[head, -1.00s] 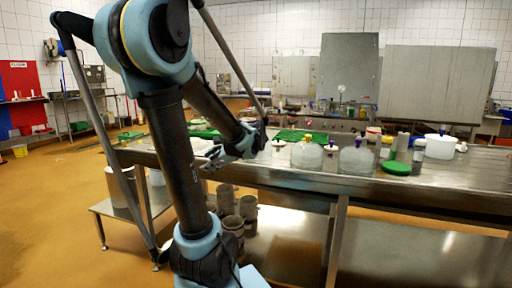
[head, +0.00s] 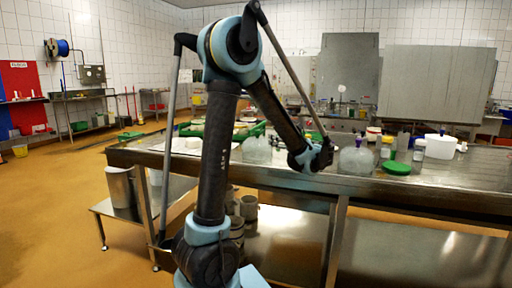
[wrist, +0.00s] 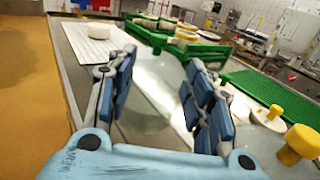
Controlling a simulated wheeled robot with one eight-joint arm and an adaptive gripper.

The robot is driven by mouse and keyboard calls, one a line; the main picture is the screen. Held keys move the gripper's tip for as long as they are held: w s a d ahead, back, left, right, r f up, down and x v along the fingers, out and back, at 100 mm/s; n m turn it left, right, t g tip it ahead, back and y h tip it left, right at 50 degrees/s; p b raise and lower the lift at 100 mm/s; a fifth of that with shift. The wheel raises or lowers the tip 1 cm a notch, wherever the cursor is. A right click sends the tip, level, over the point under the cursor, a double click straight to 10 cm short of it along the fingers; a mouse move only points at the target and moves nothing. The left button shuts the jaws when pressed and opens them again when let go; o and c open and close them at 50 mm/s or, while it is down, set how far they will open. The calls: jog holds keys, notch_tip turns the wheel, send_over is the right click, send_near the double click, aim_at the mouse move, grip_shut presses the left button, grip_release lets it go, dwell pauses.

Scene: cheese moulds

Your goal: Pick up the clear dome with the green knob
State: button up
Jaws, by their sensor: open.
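A clear dome (wrist: 150,80) shows in the wrist view between and beyond my fingers. It has a small dark knob (wrist: 157,48) that looks greenish, though its colour is hard to tell. My gripper (wrist: 162,62) is open, with one finger on each side of the dome in the picture; contact cannot be told. In the head view a clear dome (head: 257,150) stands left of my wrist, and another clear dome (head: 357,160) stands to the right. My gripper's fingers are not clear in the head view.
Yellow knobs (wrist: 298,143) stand at the right of the wrist view, close to my right finger. A green mat (wrist: 270,90) and a green crate (wrist: 195,48) lie beyond. A white board (wrist: 95,45) is at the left. A green disc (head: 397,168) lies on the steel table.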

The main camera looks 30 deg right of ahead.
aim_at(259, 133)
jog(key=w, duration=0.5)
jog(key=w+a, duration=0.1)
jog(key=w, duration=1)
jog(key=shift+a, duration=0.2)
grip_shut()
